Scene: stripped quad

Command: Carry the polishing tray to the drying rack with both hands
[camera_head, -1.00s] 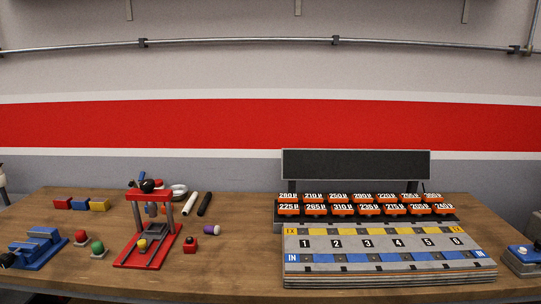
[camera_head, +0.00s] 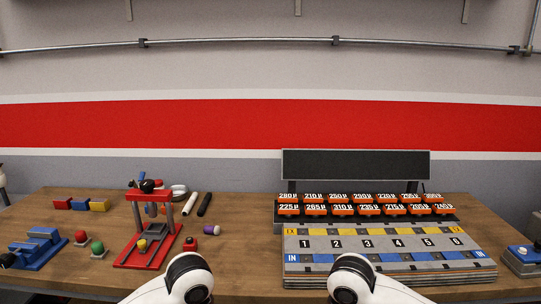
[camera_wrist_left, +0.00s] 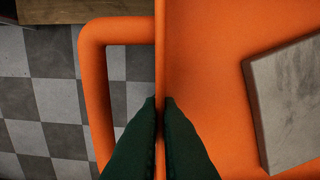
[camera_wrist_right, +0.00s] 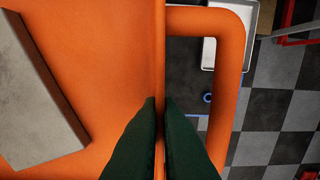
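The orange polishing tray (camera_wrist_left: 205,50) fills much of both wrist views and also shows in the right wrist view (camera_wrist_right: 105,60). A looped orange handle stands out from each end, in the left wrist view (camera_wrist_left: 92,70) and in the right wrist view (camera_wrist_right: 236,70). A grey slab (camera_wrist_left: 290,100) lies in the tray. My left gripper (camera_wrist_left: 160,100) has its dark green fingers on both faces of one end wall, closed on it. My right gripper (camera_wrist_right: 160,100) is closed the same way on the opposite end wall. I cannot make out a drying rack.
The wooden bench (camera_head: 245,270) holds a red press (camera_head: 150,230), coloured blocks and buttons, and a numbered grey board (camera_head: 385,245) with orange labels behind. Below the tray is checkered floor (camera_wrist_left: 50,100). A white bin (camera_wrist_right: 230,35) shows beyond the right handle.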

